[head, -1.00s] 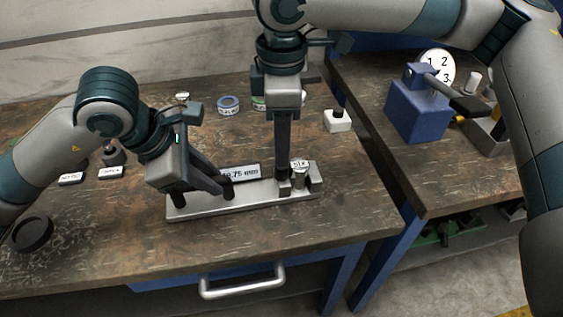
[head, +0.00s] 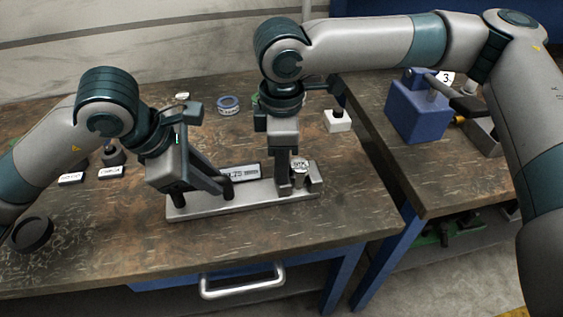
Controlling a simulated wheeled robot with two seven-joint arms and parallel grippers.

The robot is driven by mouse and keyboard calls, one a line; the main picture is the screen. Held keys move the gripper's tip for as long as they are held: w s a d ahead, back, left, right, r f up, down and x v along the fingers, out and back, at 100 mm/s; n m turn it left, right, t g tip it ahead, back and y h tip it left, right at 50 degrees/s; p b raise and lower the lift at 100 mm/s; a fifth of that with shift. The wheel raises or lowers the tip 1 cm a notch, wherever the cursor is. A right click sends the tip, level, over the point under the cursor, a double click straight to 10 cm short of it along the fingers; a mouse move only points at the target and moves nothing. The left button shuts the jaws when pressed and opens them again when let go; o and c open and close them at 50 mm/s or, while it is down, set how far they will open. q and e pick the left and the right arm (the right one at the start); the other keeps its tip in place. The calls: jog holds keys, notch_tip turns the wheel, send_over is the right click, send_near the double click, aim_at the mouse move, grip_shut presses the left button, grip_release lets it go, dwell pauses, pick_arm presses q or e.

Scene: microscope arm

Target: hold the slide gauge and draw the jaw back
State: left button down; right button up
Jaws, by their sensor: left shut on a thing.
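The slide gauge is a long pale metal bar (head: 255,203) lying on the wooden bench, with a small digital display (head: 240,171) behind it. The start of the display's reading is hidden by my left gripper. My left gripper (head: 204,194) is shut on the gauge's left part, its dark fingertips at the bar. My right gripper (head: 284,184) points down at the right part of the gauge, where the jaw sits. Its fingers overlap the jaw area, so I cannot tell whether they are open or shut. A small metal cylinder with a white marked top (head: 300,168) stands just right of these fingers.
A white block with a black knob (head: 338,120) and a blue-white tape roll (head: 228,105) stand behind the gauge. Small labels (head: 111,172) and a black ring (head: 32,233) are at left.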

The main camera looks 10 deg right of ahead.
pick_arm(q)
jog(key=shift+r, duration=0.1)
pick_arm(e)
grip_shut()
jog(key=shift+a+r, duration=0.1)
jog(key=shift+a, duration=1)
jog(key=o, duration=0.8)
grip_release()
jog(key=r, duration=1.2)
jog(key=shift+s, duration=0.25)
pick_arm(q)
jog(key=c, duration=1.5)
grip_release()
jog(key=shift+c, duration=0.2)
